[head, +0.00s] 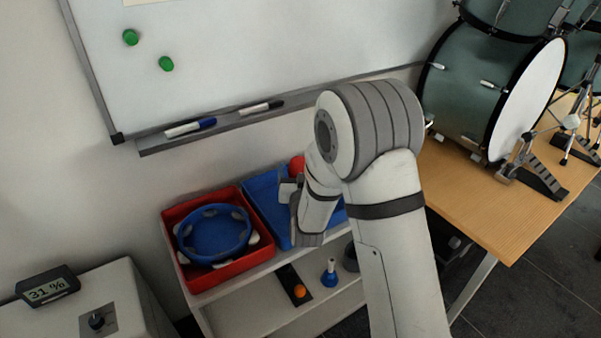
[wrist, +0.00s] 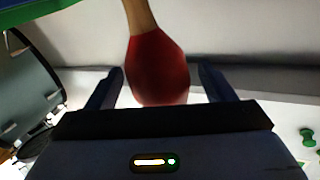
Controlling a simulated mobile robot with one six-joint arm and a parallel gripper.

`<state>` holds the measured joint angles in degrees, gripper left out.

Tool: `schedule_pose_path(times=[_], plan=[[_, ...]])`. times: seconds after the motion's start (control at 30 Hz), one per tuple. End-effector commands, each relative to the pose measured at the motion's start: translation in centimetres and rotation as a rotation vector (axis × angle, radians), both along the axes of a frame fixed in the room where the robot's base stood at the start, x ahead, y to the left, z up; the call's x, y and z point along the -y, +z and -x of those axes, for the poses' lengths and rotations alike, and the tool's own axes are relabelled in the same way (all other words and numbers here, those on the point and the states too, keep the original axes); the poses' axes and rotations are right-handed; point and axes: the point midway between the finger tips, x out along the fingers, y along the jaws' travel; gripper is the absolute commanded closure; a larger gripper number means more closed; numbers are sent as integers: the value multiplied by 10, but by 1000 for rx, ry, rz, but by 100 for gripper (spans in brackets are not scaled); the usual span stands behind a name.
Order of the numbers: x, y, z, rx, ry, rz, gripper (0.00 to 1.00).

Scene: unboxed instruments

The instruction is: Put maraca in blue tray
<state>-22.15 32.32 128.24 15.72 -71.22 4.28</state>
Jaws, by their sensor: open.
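The maraca has a rounded red head and a wooden handle. In the wrist view the maraca (wrist: 157,70) lies between the two spread fingers of my gripper (wrist: 160,82), with gaps at its sides. Its handle runs out of the top of that view. In the head view only a bit of the red maraca head (head: 297,166) shows, at the back edge of the blue tray (head: 264,200). My gripper (head: 289,192) is over that tray, partly hidden by my arm. Whether the maraca touches the tray cannot be told.
A red tray (head: 199,283) holding a blue tambourine (head: 213,235) stands left of the blue tray on the shelf. The lower shelf has an orange ball (head: 299,291) and a small blue object (head: 330,274). A whiteboard ledge (head: 235,118) runs behind; a drum (head: 490,85) is right.

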Motion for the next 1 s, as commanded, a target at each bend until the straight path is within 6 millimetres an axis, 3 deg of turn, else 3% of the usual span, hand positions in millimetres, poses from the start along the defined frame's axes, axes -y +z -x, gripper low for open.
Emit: schedule_pose_path(times=[0.3,0.47,0.73,1.0], plan=[[1,5,0,0,-1,0,24],[4,2,27,-1,0,1,24],[12,2,94,-1,1,0,24],[15,6,111,-3,-2,1,24]])
